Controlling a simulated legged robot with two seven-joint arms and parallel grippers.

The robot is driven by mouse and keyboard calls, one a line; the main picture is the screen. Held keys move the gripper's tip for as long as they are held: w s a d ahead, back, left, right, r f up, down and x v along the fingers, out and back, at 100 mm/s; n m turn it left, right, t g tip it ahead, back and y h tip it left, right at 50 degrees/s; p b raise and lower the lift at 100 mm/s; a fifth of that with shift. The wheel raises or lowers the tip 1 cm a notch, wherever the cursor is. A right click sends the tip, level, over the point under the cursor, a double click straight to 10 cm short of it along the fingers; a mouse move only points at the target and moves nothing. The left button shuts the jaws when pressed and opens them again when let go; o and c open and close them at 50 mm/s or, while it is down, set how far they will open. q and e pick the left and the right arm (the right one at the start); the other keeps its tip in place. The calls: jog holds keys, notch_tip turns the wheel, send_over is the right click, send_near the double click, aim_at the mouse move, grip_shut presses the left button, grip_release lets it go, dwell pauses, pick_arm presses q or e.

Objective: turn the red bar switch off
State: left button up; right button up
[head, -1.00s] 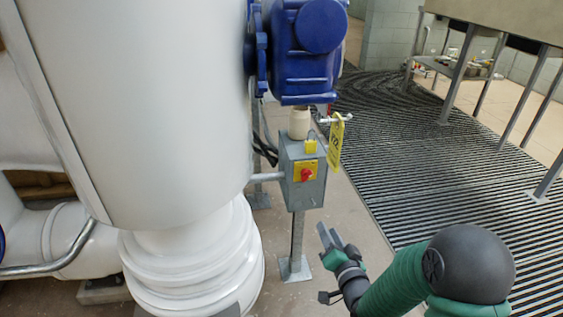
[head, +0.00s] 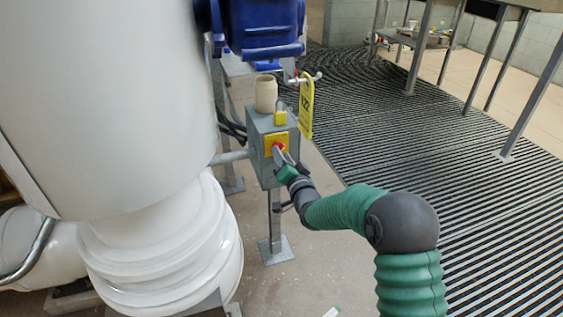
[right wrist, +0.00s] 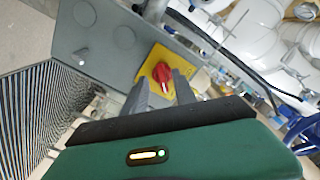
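The red bar switch (head: 279,147) sits on a yellow plate (head: 270,143) on the front of a grey metal box (head: 257,165). My right gripper (head: 282,155) is right at the switch and partly covers it in the head view. In the right wrist view the red switch (right wrist: 161,72) lies just ahead of and between the two fingertips of the right gripper (right wrist: 162,85). The fingers are apart, one to each side of the switch. I cannot tell whether they touch it. My left gripper is not in view.
A large white pipe (head: 110,110) stands close on the left. A blue machine (head: 262,28) is above the box. A yellow tag (head: 306,105) hangs beside the box. A black grating (head: 410,160) covers the floor on the right, with a metal-legged stand (head: 418,50) behind.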

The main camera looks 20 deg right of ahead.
jog(key=shift+w+a, duration=0.1)
jog(key=shift+w, duration=0.25)
jog(key=shift+r, duration=0.1)
grip_shut()
